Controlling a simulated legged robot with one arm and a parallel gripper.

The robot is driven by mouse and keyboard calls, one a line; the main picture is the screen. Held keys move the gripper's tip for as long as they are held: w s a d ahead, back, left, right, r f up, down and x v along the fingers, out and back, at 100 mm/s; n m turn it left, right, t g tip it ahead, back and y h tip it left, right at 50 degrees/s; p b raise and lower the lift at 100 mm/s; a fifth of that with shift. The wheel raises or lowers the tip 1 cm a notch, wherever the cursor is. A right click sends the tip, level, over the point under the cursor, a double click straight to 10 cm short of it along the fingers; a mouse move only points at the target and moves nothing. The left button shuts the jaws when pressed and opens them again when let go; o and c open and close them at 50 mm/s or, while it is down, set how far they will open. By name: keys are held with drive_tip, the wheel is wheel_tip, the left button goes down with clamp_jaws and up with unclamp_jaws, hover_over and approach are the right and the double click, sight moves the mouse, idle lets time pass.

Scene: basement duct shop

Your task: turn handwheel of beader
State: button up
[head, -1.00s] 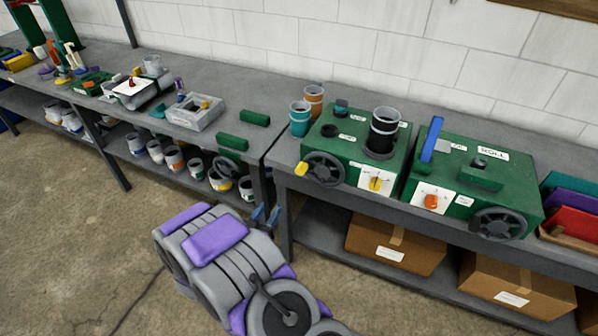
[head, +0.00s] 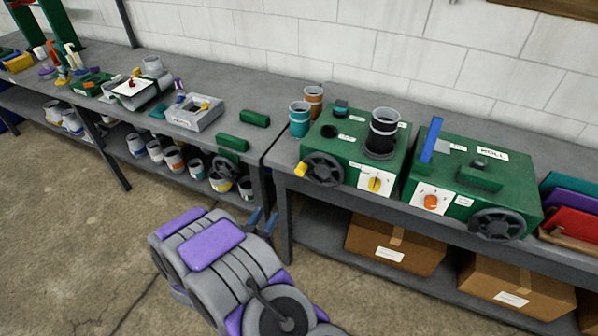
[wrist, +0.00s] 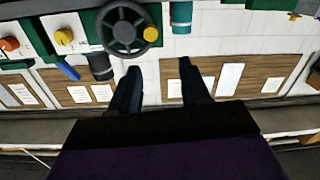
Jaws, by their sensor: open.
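Two green machines stand on the right bench; I cannot read which is the beader. The left machine (head: 340,148) has a dark spoked handwheel (head: 322,169) on its front with a yellow knob (head: 300,169) at the wheel's left. The right machine (head: 474,178), labelled ROLL, has a dark handwheel (head: 497,224) at its lower right. My gripper (head: 264,215) is open and empty, below and left of the left machine's wheel. In the wrist view, which looks upside down, the handwheel (wrist: 127,28) and yellow knob (wrist: 151,34) lie beyond my open fingers (wrist: 158,66), apart from them.
A yellow dial (head: 375,184) and an orange dial (head: 431,202) sit on white front plates. Teal (head: 299,122) and orange (head: 313,99) cups stand behind the left wheel. Boxes (head: 395,241) fill the shelf below. Another dark wheel (head: 225,168) shows at the left bench. Front floor is open.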

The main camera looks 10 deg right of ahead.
drive_tip(key=p+v, duration=0.1)
drive_tip(key=v, duration=1.6)
drive_tip(key=shift+a+p, duration=0.15)
drive_tip(key=shift+p, duration=0.25)
drive_tip(key=shift+f, duration=0.1)
